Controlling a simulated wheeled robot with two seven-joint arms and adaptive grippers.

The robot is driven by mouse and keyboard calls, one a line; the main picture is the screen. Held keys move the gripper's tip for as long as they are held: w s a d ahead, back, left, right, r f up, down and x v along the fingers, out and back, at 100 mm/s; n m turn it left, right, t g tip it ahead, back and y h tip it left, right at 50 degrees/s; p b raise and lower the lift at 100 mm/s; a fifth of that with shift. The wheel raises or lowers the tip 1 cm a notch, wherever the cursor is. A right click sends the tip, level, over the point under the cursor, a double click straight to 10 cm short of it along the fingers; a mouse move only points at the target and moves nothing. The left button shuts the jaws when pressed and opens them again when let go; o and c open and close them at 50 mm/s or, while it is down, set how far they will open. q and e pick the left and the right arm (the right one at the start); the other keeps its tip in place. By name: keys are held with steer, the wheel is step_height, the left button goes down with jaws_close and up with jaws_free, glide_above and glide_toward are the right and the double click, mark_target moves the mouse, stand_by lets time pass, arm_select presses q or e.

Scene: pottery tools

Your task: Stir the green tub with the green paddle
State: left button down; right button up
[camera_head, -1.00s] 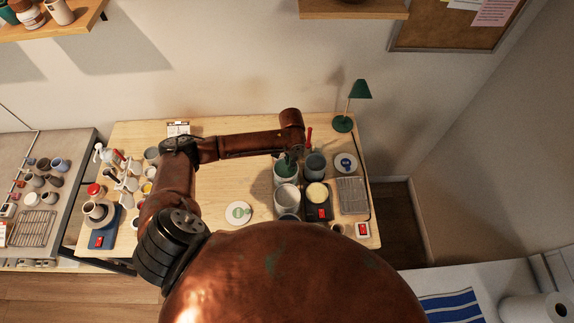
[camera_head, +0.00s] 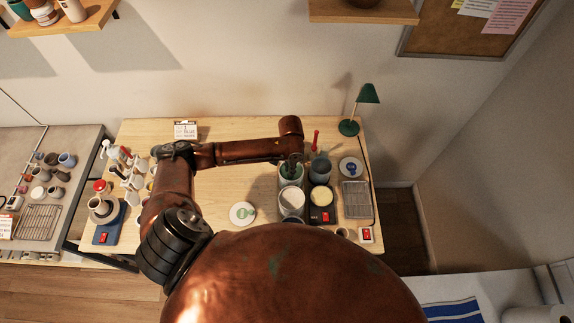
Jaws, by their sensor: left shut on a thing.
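The green tub (camera_head: 291,181) stands at the right part of the wooden table, in the back row of tubs, with green inside its rim. My left arm reaches over the table from the left and its wrist bends down above this tub. My left gripper (camera_head: 293,163) is small and dark at the tub's mouth, shut on the green paddle. The paddle is mostly hidden by the gripper and the tub, so its depth and tilt cannot be told. My right gripper is out of view.
A grey-blue tub (camera_head: 320,170) with a red-handled tool (camera_head: 316,139) stands close on the right. A white tub (camera_head: 291,203) is just in front. The table's middle is clear.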

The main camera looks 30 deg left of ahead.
arm_select(q)
steer(key=shift+w, duration=2.05)
steer(key=s, duration=0.3)
steer(key=shift+s+d, duration=0.25)
steer(key=shift+s, duration=0.15)
steer(key=shift+w+a, duration=0.7)
steer(key=shift+w, duration=0.15)
steer(key=shift+r, duration=0.15)
